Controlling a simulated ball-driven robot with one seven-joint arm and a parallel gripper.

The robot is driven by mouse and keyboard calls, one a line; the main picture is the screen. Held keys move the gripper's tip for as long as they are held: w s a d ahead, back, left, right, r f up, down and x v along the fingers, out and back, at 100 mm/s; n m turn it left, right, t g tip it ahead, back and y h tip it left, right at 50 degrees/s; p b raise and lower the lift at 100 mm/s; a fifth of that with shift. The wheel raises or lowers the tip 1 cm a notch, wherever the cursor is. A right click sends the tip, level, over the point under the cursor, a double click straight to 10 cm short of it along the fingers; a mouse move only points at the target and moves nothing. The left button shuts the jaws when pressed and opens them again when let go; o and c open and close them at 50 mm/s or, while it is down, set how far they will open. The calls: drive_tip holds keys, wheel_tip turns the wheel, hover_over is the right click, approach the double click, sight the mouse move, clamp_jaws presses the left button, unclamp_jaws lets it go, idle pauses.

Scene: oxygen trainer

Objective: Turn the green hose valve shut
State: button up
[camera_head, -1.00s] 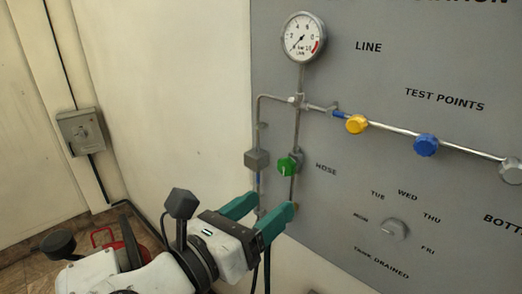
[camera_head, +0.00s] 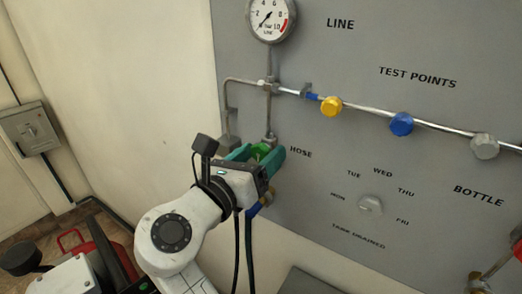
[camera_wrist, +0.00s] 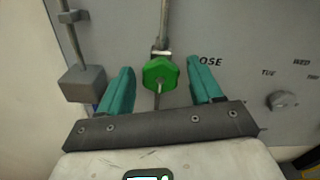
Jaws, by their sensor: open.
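The green hose valve (camera_head: 261,151) is a small green knob on the vertical pipe left of the HOSE label. In the wrist view the green valve (camera_wrist: 160,73) lies between the two teal fingers, with a clear gap on both sides. My gripper (camera_head: 262,158) is open around the valve, and in the wrist view my gripper (camera_wrist: 164,88) shows its fingers apart with nothing held. In the head view the fingers partly hide the valve. I cannot tell how deep the valve sits between the fingertips.
A grey block (camera_wrist: 83,83) on the neighbouring pipe is close to the left finger. The line gauge (camera_head: 270,17) is above. Yellow (camera_head: 331,106), blue (camera_head: 401,124) and grey (camera_head: 485,146) knobs sit on the pipe to the right. A grey dial (camera_head: 370,205) is lower right.

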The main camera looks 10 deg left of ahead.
drive_tip(key=shift+w+d, duration=0.25)
drive_tip(key=shift+w, duration=0.15)
drive_tip(key=c, duration=1)
